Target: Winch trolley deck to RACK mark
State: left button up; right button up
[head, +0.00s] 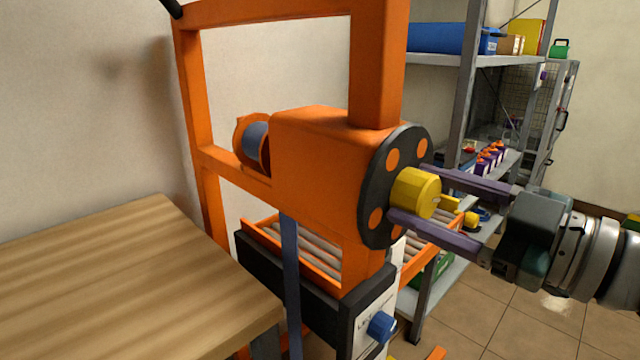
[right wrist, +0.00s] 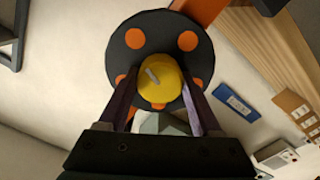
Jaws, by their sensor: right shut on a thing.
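The orange trolley (head: 320,155) stands in the middle of the head view, with a winch housing on its frame. A black disc with orange spots (head: 373,195) sits on the housing's right side. A yellow hub knob (head: 412,193) sticks out of the disc; it also shows in the right wrist view (right wrist: 160,86). My right gripper (head: 432,197) is shut on the yellow knob, one finger on each side. The trolley deck (head: 300,248) has grey rollers between orange rails, below the housing. A blue strap (head: 290,285) hangs from the winch. I cannot make out a RACK mark. My left gripper is not in view.
A wooden table (head: 120,270) fills the lower left, close to the trolley. A grey shelf rack (head: 455,110) with boxes and bottles stands behind at the right. A blue knob (head: 381,326) sits on the trolley's lower front. Tiled floor (head: 540,315) is open at the lower right.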

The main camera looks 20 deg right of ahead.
jog(key=n, duration=0.4)
jog(key=shift+n, duration=0.4)
jog(key=n, duration=0.3)
jog(key=shift+n, duration=0.3)
jog(key=n, duration=0.3)
jog(key=shift+n, duration=0.3)
jog(key=n+b, duration=0.1)
jog(key=n, duration=0.3)
jog(key=shift+n+b, duration=0.3)
jog(key=n+b, duration=0.1)
jog(key=n, duration=0.2)
jog(key=shift+n, duration=0.3)
jog(key=n+b, duration=0.2)
jog(key=n, duration=0.2)
jog(key=shift+f+n, duration=0.1)
jog(key=shift+n, duration=0.2)
jog(key=n+b, duration=0.1)
jog(key=n, duration=0.3)
jog(key=shift+b, duration=0.3)
jog(key=shift+n+b, duration=0.65)
jog(key=shift+n, duration=1.45)
